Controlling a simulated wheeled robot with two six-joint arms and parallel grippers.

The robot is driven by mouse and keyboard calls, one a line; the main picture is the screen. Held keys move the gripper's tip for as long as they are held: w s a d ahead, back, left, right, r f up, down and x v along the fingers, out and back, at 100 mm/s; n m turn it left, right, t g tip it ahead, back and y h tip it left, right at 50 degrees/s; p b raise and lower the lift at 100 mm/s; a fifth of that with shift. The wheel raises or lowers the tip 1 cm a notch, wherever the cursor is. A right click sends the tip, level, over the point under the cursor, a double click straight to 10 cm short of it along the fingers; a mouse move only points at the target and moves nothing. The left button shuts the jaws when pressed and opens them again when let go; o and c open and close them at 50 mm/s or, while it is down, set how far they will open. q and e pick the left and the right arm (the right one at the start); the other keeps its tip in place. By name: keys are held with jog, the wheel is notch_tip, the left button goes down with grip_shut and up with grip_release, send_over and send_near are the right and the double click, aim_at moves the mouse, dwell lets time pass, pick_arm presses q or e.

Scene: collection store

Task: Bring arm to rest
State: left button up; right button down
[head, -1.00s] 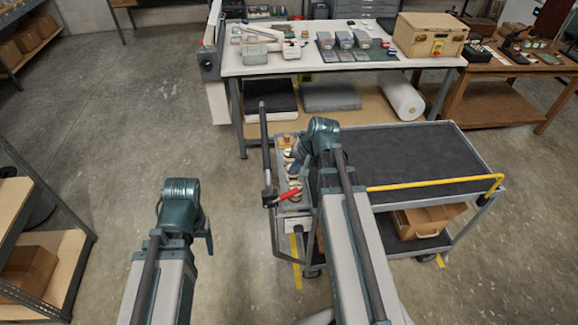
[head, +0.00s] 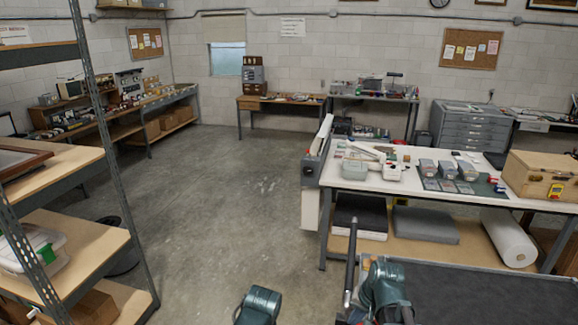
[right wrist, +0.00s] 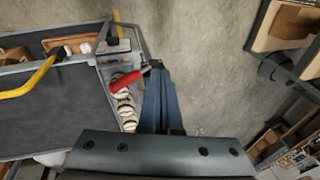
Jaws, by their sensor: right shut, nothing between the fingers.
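My right gripper (right wrist: 157,72) is shut and empty in the right wrist view, its blue fingers held together. It shows over the edge of a cart, beside a red-handled part (right wrist: 128,80) and a row of round pale items (right wrist: 125,108). From this view I cannot tell whether it touches them. In the head view my right arm's teal joint is at the lower right of centre, over the cart's near left corner, and its fingers are hidden. My left arm shows only as a teal joint at the bottom edge; its gripper is out of view.
The cart (head: 480,293) has a dark top and a yellow handle (right wrist: 28,80). Behind it stands a white-topped table (head: 400,186) with grey boxes and a wooden case (head: 540,176). A shelf rack (head: 75,240) is at left. The floor (head: 220,200) between is clear.

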pick_arm(q)
notch_tip(320, 180, down, 11)
jog(key=b, duration=0.9)
jog(key=shift+f, duration=0.2)
pick_arm(e)
jog(key=s+a+f+n+g+h, duration=0.2)
jog(key=s+a+f+n+h, duration=0.1)
jog(key=s+a+f+n, duration=0.5)
jog(key=shift+s+a+f+n, duration=0.3)
jog(key=shift+s+a+f, duration=1.5)
jog(key=shift+a, duration=1.2)
jog(key=shift+w+f, duration=0.2)
jog(key=shift+w, duration=0.05)
